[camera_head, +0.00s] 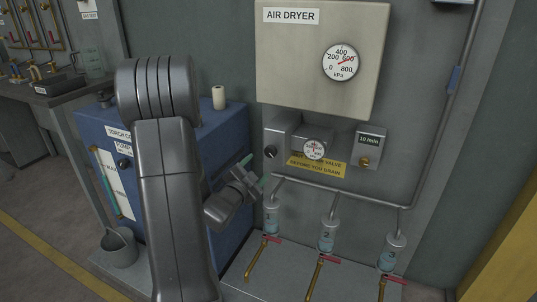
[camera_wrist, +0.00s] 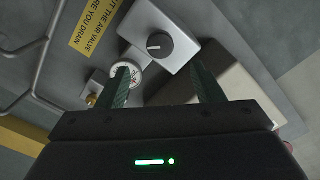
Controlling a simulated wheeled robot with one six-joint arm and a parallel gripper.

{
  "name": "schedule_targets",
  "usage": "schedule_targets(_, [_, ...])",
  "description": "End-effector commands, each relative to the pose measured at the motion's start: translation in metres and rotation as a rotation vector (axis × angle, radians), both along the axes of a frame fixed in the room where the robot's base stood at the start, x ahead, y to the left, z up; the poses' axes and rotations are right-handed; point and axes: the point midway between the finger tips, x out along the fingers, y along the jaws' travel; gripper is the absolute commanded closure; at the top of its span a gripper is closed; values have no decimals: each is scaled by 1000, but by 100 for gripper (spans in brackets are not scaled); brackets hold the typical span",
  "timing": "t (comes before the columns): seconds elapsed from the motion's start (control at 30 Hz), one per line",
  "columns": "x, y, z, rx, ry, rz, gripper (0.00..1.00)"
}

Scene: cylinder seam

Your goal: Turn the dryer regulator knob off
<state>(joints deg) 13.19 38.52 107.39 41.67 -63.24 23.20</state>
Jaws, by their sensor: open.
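The dryer regulator knob (camera_head: 270,152) is a dark round knob on the left of a grey box under the air dryer panel (camera_head: 300,50). In the wrist view the knob (camera_wrist: 159,44) shows a pale pointer mark lying roughly sideways in the picture. A small round gauge (camera_head: 315,149) sits right of it; it also shows in the wrist view (camera_wrist: 128,74), partly behind one finger. My gripper (camera_head: 254,172) is open and empty, below and left of the knob in the head view. In the wrist view the knob lies beyond and between the fingertips (camera_wrist: 158,70), apart from them.
A yellow sign (camera_head: 316,167) hangs below the gauge, and a 10 l/min box (camera_head: 368,147) is to the right. A pipe (camera_head: 340,191) with several clear bowls and red-handled drain valves runs below. A blue cabinet (camera_head: 225,125) stands left, behind my arm.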

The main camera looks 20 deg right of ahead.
Motion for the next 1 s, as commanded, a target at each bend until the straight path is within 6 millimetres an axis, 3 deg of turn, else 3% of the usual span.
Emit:
schedule_targets(0.2, [31,-38,-1,0,-2,-1,39])
schedule_targets(0.4, [52,-62,-1,-1,1,1,39])
schedule_targets(0.87, [63,-73,0,0,2,3,39])
schedule_targets(0.9, [63,-73,0,0,2,3,41])
schedule_targets(1.0, [63,-73,0,0,2,3,61])
